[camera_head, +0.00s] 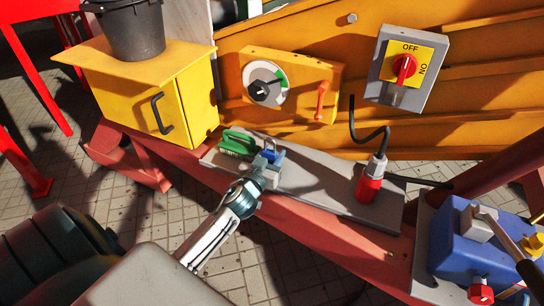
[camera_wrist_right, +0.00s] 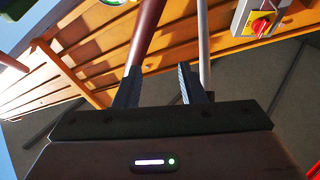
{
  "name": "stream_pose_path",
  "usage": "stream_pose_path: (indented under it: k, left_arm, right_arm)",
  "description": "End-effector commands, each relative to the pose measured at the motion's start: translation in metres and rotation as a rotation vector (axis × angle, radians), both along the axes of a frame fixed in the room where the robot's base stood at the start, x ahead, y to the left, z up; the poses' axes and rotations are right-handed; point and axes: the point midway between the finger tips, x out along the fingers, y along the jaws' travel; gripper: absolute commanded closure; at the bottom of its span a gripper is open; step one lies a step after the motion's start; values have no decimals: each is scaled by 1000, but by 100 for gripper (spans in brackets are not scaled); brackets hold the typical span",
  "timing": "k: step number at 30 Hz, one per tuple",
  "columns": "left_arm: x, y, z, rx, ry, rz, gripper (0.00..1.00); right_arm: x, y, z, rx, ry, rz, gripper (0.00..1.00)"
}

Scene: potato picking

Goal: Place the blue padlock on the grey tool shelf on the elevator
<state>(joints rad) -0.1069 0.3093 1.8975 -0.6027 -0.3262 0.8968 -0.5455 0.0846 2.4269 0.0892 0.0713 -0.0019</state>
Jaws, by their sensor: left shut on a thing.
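The blue padlock (camera_head: 272,155) is at the left part of the grey tool shelf (camera_head: 325,187) in the head view, just right of a green brush (camera_head: 237,143). My left gripper (camera_head: 264,170) is shut on the padlock from the front, and its fingers hide part of it. I cannot tell whether the padlock touches the shelf or hangs slightly above it. My right gripper (camera_wrist_right: 157,85) is open and empty in the right wrist view, pointing toward the orange elevator side.
A red plug (camera_head: 370,180) with a black cable stands on the shelf's right part. A yellow cabinet (camera_head: 135,100) with a black bucket (camera_head: 133,32) is at left. A blue box (camera_head: 470,250) is at lower right. The middle of the shelf is clear.

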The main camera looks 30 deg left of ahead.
Motion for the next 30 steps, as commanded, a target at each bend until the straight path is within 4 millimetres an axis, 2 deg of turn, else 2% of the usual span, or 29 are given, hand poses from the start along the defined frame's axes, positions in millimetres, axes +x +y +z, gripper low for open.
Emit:
stream_pose_path:
  k: [20,21,23,30]
  left_arm:
    - [0,0,-2,0,-1,0,91]
    - [0,0,-2,0,0,0,54]
    - [0,0,-2,0,0,0,43]
    - [0,0,-2,0,0,0,40]
  right_arm:
    - [-1,0,12,-4,-73,-2,64]
    - [-2,0,14,-3,-81,-2,64]
    - [-2,0,15,-3,-85,-2,64]
    - [-1,0,15,-3,-82,-2,64]
